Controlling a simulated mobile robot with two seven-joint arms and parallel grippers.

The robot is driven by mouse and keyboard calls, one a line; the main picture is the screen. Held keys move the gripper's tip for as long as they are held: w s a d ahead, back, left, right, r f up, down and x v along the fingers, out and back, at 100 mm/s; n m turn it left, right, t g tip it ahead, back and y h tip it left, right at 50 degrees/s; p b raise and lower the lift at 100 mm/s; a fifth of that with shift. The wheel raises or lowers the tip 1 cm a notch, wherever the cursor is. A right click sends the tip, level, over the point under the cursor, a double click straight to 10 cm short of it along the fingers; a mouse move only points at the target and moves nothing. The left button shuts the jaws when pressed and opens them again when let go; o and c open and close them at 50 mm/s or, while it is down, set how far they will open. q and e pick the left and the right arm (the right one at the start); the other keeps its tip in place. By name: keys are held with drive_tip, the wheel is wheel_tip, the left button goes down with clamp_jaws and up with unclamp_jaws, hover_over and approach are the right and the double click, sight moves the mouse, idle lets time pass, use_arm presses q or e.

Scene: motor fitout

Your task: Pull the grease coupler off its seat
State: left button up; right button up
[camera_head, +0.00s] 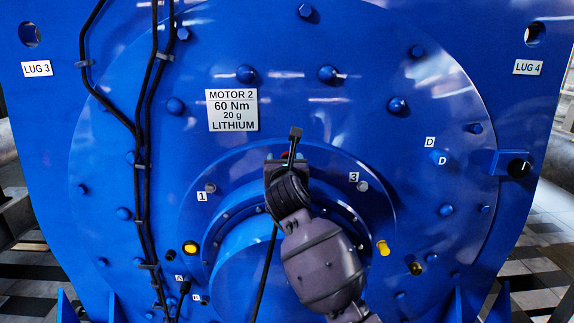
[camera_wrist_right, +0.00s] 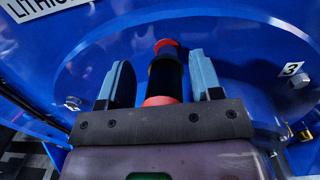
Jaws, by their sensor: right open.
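The grease coupler (camera_wrist_right: 166,75), as I take it, is a dark cylinder with a red end, a yellowish band and a red ring near my palm. It stands between the two blue-grey fingers of my right gripper (camera_wrist_right: 160,64), which is open, with a gap on each side. In the head view my right gripper (camera_head: 288,164) is above the middle of the motor's round hub, and its wrist covers most of the coupler. A black handle-like end (camera_head: 295,133) sticks up just above it. My left gripper is not in view.
The blue motor face (camera_head: 330,110) carries several bolts and a "MOTOR 2, 60 Nm, 20 g LITHIUM" plate (camera_head: 232,110). Black cables (camera_head: 140,190) run down the left. A thin hose (camera_head: 265,275) hangs below the gripper.

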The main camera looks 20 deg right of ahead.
drive_tip(key=shift+w+d+r+p, duration=0.15)
drive_tip(key=shift+d+p, duration=0.1)
drive_tip(key=shift+d, duration=0.2)
drive_tip(key=shift+w+d+p, duration=0.1)
drive_tip(key=shift+d+p, duration=0.1)
drive_tip(key=shift+d, duration=0.2)
clamp_jaws()
drive_tip(key=shift+s+a+f+p, duration=0.15)
drive_tip(key=shift+s+f+p, duration=0.15)
drive_tip(key=shift+f+p, duration=0.2)
idle(0.4)
drive_tip(key=shift+s+a+f, duration=0.1)
drive_tip(key=shift+s+f, duration=0.1)
drive_tip(key=shift+f, duration=0.35)
drive_tip(key=shift+f+g, duration=0.1)
drive_tip(key=shift+g, duration=0.2)
drive_tip(key=shift+s+f, duration=0.1)
drive_tip(key=shift+v, duration=0.85)
